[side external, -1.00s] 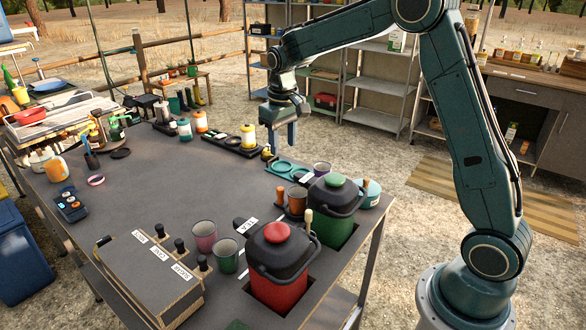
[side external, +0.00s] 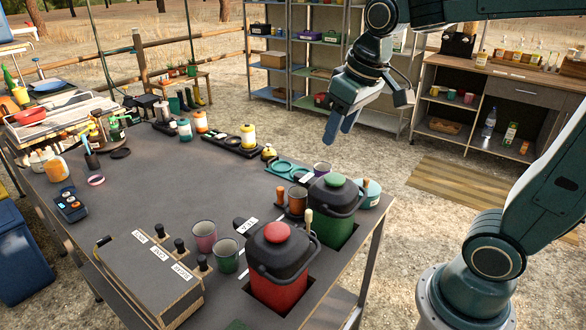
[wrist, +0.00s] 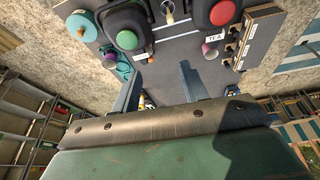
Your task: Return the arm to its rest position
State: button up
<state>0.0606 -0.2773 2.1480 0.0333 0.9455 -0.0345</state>
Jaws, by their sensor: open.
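My gripper (side external: 342,128) hangs in the air beyond the far right end of the table, above the gravel, with its fingers pointing down. In the wrist view its two fingers (wrist: 158,88) stand apart with nothing held between them. The grey table (side external: 160,205) lies below and to the left of it in the side view. My gripper touches nothing there.
A red-lidded container (side external: 278,275) and a green-lidded container (side external: 332,212) stand at the table's near right end, with cups (side external: 204,236) beside them. Metal shelves (side external: 300,60) and a wooden cabinet (side external: 500,100) stand behind.

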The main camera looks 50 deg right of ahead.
jog(key=s+a+f+t, duration=0.1)
jog(key=s+a+f, duration=0.1)
jog(key=s, duration=1)
jog(key=shift+a+n+t, duration=0.2)
jog(key=shift+n+t, duration=0.1)
jog(key=shift+t, duration=0.1)
